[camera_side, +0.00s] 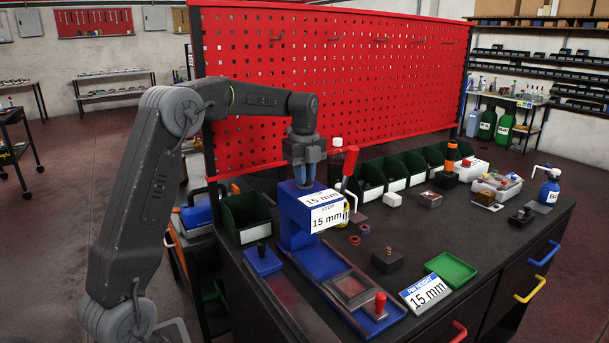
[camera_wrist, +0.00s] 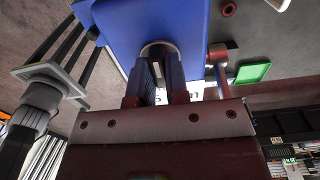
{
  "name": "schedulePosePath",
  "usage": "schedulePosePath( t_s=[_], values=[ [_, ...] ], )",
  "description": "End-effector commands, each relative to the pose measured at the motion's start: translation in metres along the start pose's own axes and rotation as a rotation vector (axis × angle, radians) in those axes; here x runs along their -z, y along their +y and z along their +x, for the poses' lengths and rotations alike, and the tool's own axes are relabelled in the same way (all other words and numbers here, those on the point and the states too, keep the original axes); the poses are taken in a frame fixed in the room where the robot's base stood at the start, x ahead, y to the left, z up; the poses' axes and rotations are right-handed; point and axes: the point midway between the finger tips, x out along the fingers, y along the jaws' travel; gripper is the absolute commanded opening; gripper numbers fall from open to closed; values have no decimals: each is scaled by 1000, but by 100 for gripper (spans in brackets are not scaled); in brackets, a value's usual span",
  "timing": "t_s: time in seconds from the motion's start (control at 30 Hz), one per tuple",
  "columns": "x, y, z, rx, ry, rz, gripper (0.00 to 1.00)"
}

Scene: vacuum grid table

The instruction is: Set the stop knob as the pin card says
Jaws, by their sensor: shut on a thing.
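The blue press (camera_side: 294,228) stands on the dark bench, with a red-handled lever (camera_side: 350,165) at its side. Two white plates on the press (camera_side: 326,221) both read 15 mm. The pin card (camera_side: 425,292) at the bench front also reads 15 mm. My gripper (camera_side: 303,181) points down over the top of the press, its fingers shut on the stop knob. In the wrist view the grey round knob (camera_wrist: 158,49) shows between the fingertips, against the blue press top. The fingers hide most of the knob in the side view.
A blue tray with a metal plate (camera_side: 352,288) and a red-topped pin (camera_side: 380,302) lies before the press. A green tray (camera_side: 451,270) and a dark block (camera_side: 387,260) lie right of it. Green bins (camera_side: 246,217) stand by the red pegboard (camera_side: 330,70).

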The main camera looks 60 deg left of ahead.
Motion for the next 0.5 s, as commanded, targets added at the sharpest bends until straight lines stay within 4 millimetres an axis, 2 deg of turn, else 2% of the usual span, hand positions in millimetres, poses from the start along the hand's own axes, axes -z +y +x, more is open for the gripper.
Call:
schedulePosePath(
  t_s=[0.2,0.23,0.5],
  values=[
    [1,-1,-1,3,1,4,0],
    [1,-1,-1,3,1,4,17],
    [0,0,0,1,1,2,40]
  ],
)
